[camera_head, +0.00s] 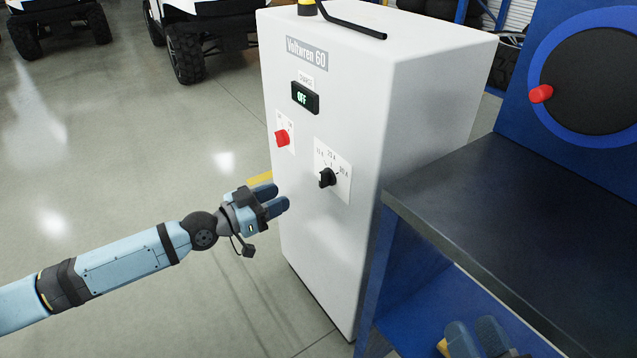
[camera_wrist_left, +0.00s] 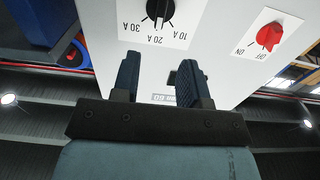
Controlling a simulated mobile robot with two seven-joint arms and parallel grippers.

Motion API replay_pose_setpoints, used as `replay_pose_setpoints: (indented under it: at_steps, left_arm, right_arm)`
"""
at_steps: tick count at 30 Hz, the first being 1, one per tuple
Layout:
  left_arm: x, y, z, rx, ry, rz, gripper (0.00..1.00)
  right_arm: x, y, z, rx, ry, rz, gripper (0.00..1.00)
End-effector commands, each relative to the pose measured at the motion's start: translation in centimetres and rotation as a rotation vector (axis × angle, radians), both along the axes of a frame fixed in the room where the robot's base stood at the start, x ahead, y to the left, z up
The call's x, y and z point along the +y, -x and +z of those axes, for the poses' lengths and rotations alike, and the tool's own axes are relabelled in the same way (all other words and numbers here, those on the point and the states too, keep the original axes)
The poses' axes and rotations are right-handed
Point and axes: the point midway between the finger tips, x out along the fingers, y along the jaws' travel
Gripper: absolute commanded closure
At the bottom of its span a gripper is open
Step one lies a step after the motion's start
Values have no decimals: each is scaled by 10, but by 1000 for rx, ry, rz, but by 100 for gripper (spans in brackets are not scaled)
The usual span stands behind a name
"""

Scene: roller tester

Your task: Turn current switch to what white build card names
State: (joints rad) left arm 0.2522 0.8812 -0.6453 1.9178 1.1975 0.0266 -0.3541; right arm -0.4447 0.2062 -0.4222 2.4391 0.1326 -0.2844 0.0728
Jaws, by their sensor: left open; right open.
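The black current switch (camera_head: 327,177) sits on a white dial plate with 10 A, 20 A and 30 A marks, on the front of the white Voltwren 60 cabinet (camera_head: 425,80). In the left wrist view the switch (camera_wrist_left: 158,10) is at the top, beyond the fingertips. My left gripper (camera_head: 277,198) is open and empty, in front of the cabinet, left of the switch and apart from it. My right gripper (camera_head: 478,336) is open at the bottom right, partly cut off. I see no white build card.
A red switch (camera_head: 282,138) with ON and OFF marks is up and left of the current switch. A small display (camera_head: 305,98) above reads OFF. A dark-topped blue bench (camera_head: 520,190) stands close on the right.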

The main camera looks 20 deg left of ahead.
Motion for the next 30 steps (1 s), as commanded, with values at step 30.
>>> replay_pose_setpoints:
  at_steps: [30]
  left_arm:
    - [-68, -87, 0, 0, 0, 0, 62]
  right_arm:
    - [1, -1, -7, 22, 12, 6, 57]
